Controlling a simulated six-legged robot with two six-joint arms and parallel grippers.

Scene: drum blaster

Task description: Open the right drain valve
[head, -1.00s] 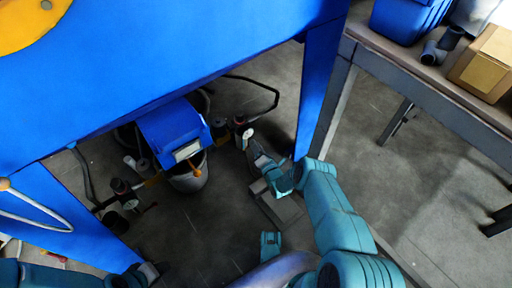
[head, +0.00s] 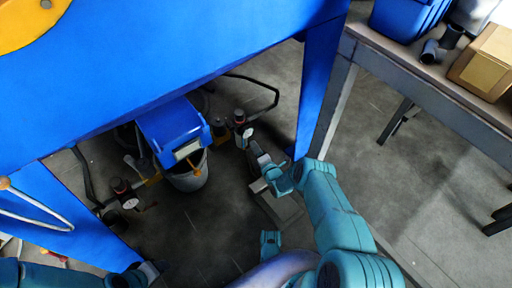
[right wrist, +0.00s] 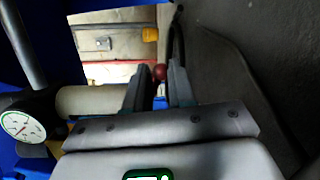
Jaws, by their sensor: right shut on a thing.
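The right drain valve (head: 240,118) is low under the blue machine, with a dark body and a pale gauge face. In the right wrist view, its white gauge (right wrist: 22,125) shows at the left edge. My right gripper (head: 258,152) is beside this valve in the head view. In the right wrist view, my right gripper's fingers (right wrist: 159,88) are shut on a small red knob (right wrist: 159,72), which shows between their tips. The rest of the handle is hidden by the fingers. My left gripper (head: 148,271) is at the bottom left, away from the valve; its jaws are unclear.
A blue box (head: 172,130) and a grey bucket (head: 187,175) are left of the right valve. Another valve (head: 123,190) is farther left. A blue machine leg (head: 318,85) and a workbench (head: 435,95) stand to the right. Bare floor lies in front.

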